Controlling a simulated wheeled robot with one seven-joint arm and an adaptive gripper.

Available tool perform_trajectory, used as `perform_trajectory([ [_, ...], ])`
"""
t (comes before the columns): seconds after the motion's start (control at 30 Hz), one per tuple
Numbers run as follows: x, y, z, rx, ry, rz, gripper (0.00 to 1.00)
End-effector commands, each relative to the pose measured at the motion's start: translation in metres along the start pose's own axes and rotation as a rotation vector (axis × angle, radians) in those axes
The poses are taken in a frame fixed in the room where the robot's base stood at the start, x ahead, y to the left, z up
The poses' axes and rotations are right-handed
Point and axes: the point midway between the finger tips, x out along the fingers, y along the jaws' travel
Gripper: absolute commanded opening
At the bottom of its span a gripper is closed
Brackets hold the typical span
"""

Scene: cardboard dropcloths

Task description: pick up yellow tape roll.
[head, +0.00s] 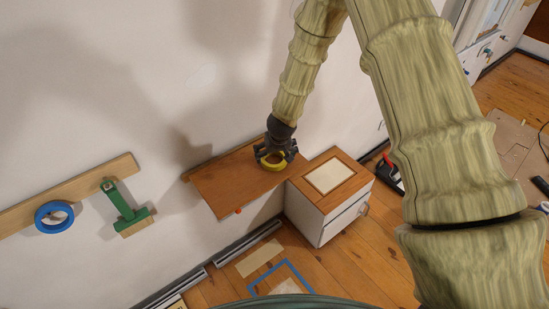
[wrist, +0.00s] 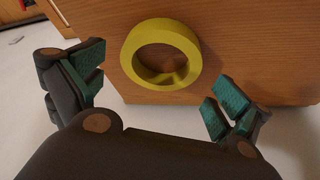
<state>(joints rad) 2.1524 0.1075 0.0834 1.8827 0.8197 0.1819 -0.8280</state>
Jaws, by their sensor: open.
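The yellow tape roll (head: 273,162) lies on a brown wooden shelf (head: 222,189) fixed to the wall. In the wrist view the yellow tape roll (wrist: 161,38) shows as a ring, its hole facing the camera, on the wood. My gripper (head: 276,154) is right at the roll in the head view and partly covers it. In the wrist view my gripper (wrist: 156,92) is open, its teal-padded fingers spread to either side and below the roll in the picture. Nothing is held between them. I cannot tell whether a finger touches the roll.
A white cabinet (head: 327,217) with a wooden top stands right of the shelf. A blue tape roll (head: 54,217) and a green tool (head: 122,205) hang on a wooden rail (head: 20,216) at left. An orange-red knob (head: 238,211) shows at the shelf's front edge.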

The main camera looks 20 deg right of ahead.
Motion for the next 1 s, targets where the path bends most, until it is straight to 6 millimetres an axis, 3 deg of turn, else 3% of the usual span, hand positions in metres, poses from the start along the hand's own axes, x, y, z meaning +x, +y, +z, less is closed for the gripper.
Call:
perform_trajectory([
  [0.3,0.025,0.0,0.0,0.002,-0.001,0.0,1.0],
  [0.63,0.029,0.0,0.001,0.001,0.0,0.0,1.0],
  [0.67,0.029,0.0,0.001,0.001,0.0,0.0,0.98],
  [0.87,0.029,0.0,0.001,0.001,0.0,0.001,0.62],
  [1.0,0.029,0.0,0.001,0.001,0.0,0.001,0.58],
])
